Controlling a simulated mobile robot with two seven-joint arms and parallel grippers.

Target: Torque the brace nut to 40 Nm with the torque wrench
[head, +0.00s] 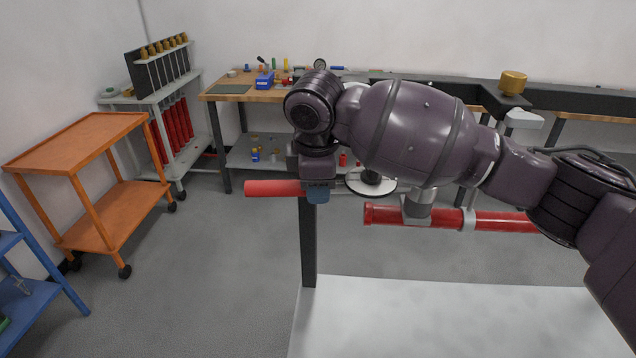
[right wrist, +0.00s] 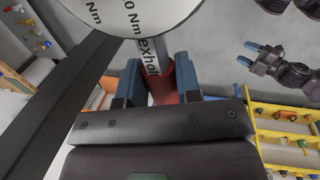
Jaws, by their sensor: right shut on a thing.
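My right gripper (head: 316,193) is shut on the torque wrench, whose red handle (head: 272,188) sticks out to the left of the fingers. The wrench's white round dial (head: 372,184) is to the right of the gripper, partly behind my arm. In the right wrist view, the red grip (right wrist: 163,86) is between the blue fingers of the right gripper (right wrist: 158,80), and the dial (right wrist: 135,12) shows "Nm" lettering. My left gripper (right wrist: 257,56) is at the upper right of that view, open and empty. I cannot make out the brace nut.
A red pipe (head: 500,221) with a grey fitting (head: 417,207) runs behind my right arm. A dark upright post (head: 308,245) stands below the gripper by a white surface (head: 450,320). An orange cart (head: 85,140) and a workbench (head: 262,95) stand behind.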

